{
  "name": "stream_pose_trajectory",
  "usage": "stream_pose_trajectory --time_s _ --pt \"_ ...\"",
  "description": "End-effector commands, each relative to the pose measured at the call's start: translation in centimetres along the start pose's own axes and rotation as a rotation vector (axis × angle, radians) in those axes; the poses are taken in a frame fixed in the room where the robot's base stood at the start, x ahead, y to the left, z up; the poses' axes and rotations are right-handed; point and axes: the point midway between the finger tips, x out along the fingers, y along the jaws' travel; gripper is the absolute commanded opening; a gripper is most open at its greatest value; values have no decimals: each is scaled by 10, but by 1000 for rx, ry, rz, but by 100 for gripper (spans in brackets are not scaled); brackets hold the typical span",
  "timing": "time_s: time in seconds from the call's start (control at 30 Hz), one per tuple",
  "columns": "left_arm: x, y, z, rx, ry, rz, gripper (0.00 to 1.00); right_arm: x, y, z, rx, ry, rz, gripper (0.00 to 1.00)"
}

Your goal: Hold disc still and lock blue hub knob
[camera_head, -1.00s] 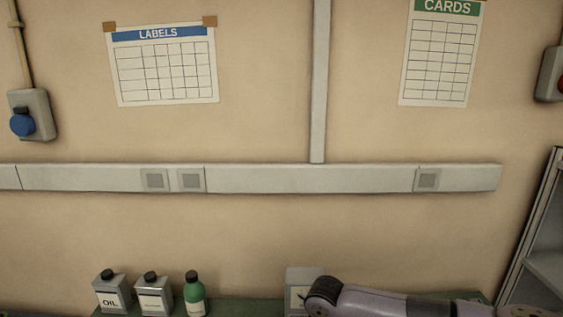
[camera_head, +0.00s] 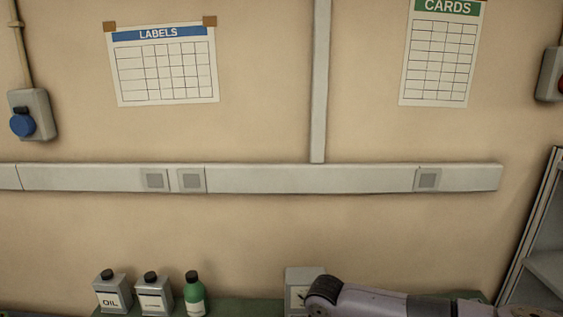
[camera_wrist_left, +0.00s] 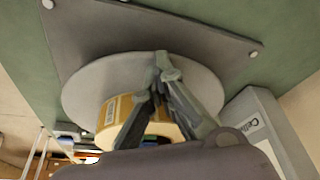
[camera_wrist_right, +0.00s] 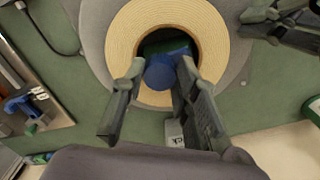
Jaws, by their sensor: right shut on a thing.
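My right gripper (camera_wrist_right: 160,66) is shut on the blue hub knob (camera_wrist_right: 160,75), with one fingertip on each side of it. The knob sits in the middle of a tan tape roll (camera_wrist_right: 125,35). The grey disc (camera_wrist_right: 95,35) shows behind the roll. In the left wrist view, the disc (camera_wrist_left: 85,95) stands in front of a dark plate, and the roll (camera_wrist_left: 110,112) is partly hidden by my fingers. My left gripper (camera_wrist_left: 162,62) has its fingertips together over the disc near its rim; contact is unclear. It also shows at the upper right of the right wrist view (camera_wrist_right: 255,15).
A grey labelled box (camera_wrist_left: 255,125) stands close to the disc. Two cans and a green bottle (camera_head: 194,297) stand at the back of the green bench. A blue tool (camera_wrist_right: 22,105) lies at the left of the right wrist view.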

Motion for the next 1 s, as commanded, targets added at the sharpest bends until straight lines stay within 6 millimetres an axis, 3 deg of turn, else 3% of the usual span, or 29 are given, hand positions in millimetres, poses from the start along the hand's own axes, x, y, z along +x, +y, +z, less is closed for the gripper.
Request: stream_pose_trajectory --time_s 0.1,0.37,1.0 --pt "5 3 5 -2 -12 7 0 1 1 0 1 0 2 3" --pt "5 3 5 -2 -12 7 0 1 1 0 24 0 3 3" --pt "5 2 5 -2 -13 7 0 2 2 0 894 0 5 3"
